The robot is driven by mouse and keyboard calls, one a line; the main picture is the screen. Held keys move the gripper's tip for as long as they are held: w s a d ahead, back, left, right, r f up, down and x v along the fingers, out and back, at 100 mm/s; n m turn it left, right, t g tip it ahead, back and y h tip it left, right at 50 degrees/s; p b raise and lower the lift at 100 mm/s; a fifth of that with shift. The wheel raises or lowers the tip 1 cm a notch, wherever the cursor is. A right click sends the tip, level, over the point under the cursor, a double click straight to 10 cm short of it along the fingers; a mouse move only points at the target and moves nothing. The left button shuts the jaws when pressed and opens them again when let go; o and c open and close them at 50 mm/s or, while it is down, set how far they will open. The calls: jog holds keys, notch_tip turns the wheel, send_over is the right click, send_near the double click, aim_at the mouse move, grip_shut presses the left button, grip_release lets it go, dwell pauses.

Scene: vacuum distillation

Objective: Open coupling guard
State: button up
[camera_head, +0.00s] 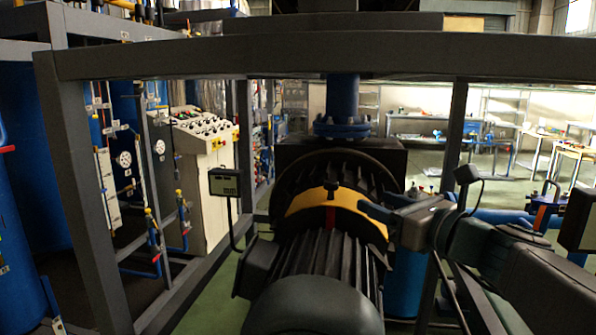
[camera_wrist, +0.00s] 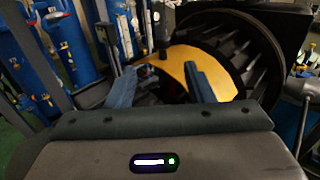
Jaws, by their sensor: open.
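The coupling guard (camera_head: 357,201) is a yellow-orange arched cover between the ribbed motor (camera_head: 320,258) and a dark finned housing (camera_head: 368,172). It lies over the coupling, which I cannot see. A black knob (camera_head: 332,186) stands at its top, with a red strip below it on the near side. My gripper (camera_head: 372,210) is at the right of the guard, close to it. In the wrist view, the guard (camera_wrist: 215,68) shows beyond and between my open fingers (camera_wrist: 161,70), and the black knob (camera_wrist: 163,32) is ahead of them. Nothing is between the fingers; I cannot tell whether they touch the guard.
A dark frame beam (camera_head: 300,55) crosses above the machine, with posts at left and right. A small display box (camera_head: 224,182) stands left of the motor. A white control cabinet (camera_head: 207,175) is behind it. A blue pipe (camera_head: 342,100) rises above the housing.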

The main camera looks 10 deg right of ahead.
aim_at(336, 184)
jog(key=p+x, duration=0.2)
jog(key=x, duration=1.2)
jog(key=shift+w+p, duration=0.15)
jog(key=shift+p, duration=0.25)
grip_shut()
